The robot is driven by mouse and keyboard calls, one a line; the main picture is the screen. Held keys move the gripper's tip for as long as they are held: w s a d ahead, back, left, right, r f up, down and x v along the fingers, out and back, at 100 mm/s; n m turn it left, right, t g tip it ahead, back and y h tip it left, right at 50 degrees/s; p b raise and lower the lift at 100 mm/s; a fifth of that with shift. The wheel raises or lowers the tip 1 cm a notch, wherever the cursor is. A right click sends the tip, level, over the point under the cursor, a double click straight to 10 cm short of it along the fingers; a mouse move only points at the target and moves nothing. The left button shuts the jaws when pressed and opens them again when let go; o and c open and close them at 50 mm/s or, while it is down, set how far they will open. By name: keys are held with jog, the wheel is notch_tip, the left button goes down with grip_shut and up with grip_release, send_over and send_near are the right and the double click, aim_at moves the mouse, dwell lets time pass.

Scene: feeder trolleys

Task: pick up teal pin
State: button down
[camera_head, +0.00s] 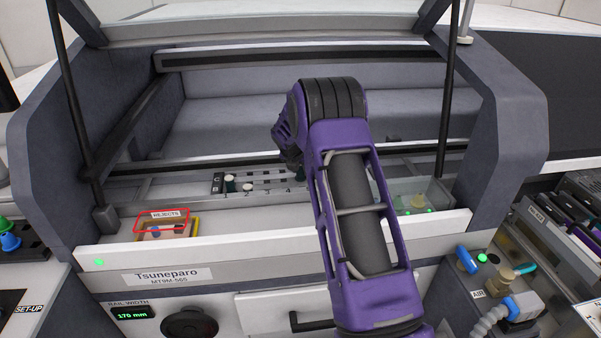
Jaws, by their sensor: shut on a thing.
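My gripper (292,157) shows only in part as a dark shape left of the arm, above the rack's right part. A beige pin (248,188) stands just right of that.
A red-rimmed rejects tray (160,214) lies left on the ledge. A clear bin (420,196) is right of my arm. Dark struts (77,110) and a crossbar frame the opening. The white front rail (270,238) runs below.

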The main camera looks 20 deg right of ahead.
jog(key=shift+r, duration=0.15)
jog(key=shift+r, duration=0.65)
jog(key=shift+s+a+f+t+h+b, duration=0.25)
jog(key=shift+s+a+t+h+b, duration=0.2)
jog(key=shift+t+b, duration=0.35)
jog(key=shift+h+b, duration=0.25)
jog(key=shift+b, duration=0.25)
jog(key=shift+s+f+t+b, duration=0.15)
jog(key=shift+t+b, duration=0.25)
jog(key=shift+b, duration=0.15)
jog(key=shift+a, duration=0.1)
jog(key=shift+s+b, duration=0.1)
jog(key=shift+b, duration=0.45)
